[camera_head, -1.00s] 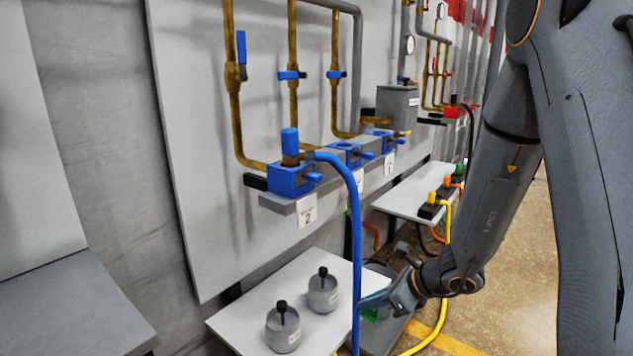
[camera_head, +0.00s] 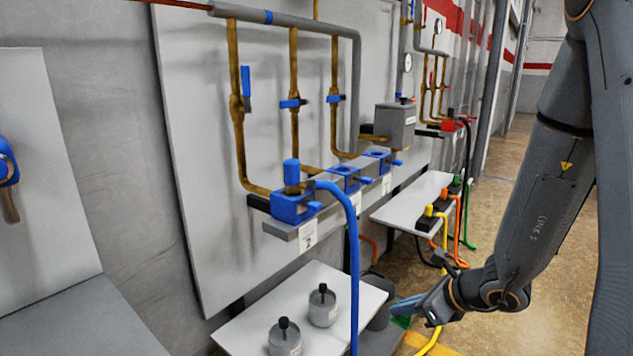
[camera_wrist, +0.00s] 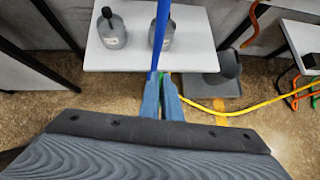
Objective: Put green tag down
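The green tag (camera_head: 402,321) shows as a small green patch at the fingertips of my gripper (camera_head: 396,307), low in the head view. In the wrist view, a sliver of the green tag (camera_wrist: 163,77) shows between the tips of the two blue fingers of my gripper (camera_wrist: 161,84). The fingers are close together on it and hide most of it. My gripper holds the tag in the air, right of the white shelf (camera_head: 262,325) in the head view.
Two grey canisters (camera_head: 323,306) with black knobs stand on the white shelf. A blue hose (camera_head: 354,270) hangs from the blue valve block (camera_head: 291,205) past the shelf. A yellow hose (camera_head: 443,290) runs along the floor near my gripper. Another white shelf (camera_head: 410,200) stands farther back.

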